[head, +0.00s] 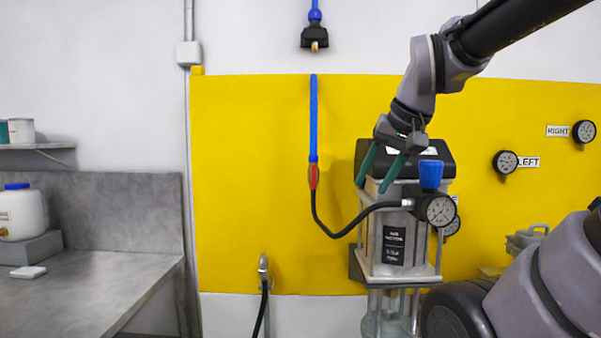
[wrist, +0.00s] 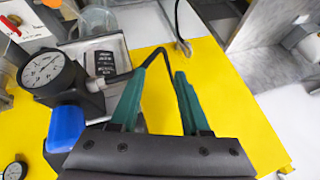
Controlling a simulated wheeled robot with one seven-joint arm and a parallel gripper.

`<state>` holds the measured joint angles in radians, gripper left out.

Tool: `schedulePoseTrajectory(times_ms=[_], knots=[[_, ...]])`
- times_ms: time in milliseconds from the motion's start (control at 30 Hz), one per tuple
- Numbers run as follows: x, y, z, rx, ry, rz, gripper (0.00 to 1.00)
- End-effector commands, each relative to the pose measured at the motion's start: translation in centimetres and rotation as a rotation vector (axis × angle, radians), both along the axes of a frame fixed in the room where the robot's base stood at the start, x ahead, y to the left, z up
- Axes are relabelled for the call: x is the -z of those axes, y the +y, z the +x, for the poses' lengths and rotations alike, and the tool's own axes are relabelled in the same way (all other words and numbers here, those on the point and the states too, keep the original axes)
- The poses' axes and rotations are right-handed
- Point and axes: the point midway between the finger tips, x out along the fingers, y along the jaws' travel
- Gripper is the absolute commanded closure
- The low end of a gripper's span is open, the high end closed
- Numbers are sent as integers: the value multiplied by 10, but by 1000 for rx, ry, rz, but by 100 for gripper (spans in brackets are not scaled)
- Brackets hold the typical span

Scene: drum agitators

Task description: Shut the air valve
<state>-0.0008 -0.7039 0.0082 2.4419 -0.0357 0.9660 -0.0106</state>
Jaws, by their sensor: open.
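A small red valve handle (head: 313,177) sits at the lower end of a blue air pipe (head: 314,118) on the yellow wall panel. The handle stands upright, in line with the pipe. A black hose (head: 345,230) runs from it to a regulator with a round gauge (head: 439,210) and a blue knob (head: 431,174). My gripper (head: 372,188) has green fingers spread apart with nothing between them. It is right of the red handle, in front of the agitator's dark top. In the wrist view the open fingers (wrist: 170,62) point towards the yellow panel, beside the gauge and blue knob.
The agitator's metal housing (head: 376,246) stands below my gripper, with the hose crossing in front. More gauges labelled LEFT and RIGHT (head: 584,131) are on the panel at right. A grey bench (head: 95,285) is at left. The panel around the red handle is clear.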

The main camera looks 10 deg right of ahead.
Motion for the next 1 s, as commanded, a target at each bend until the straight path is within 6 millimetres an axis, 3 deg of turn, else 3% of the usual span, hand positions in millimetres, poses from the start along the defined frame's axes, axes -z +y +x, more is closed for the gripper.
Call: schedulePoseTrajectory(times_ms=[333, 567, 767, 1000], knots=[[-20, 4, 22, -30, 57, -36, 54], [-41, 9, 50, -63, 123, -77, 54], [-64, 17, 92, -100, 213, -126, 54], [-89, 33, 170, -143, 368, -191, 54]])
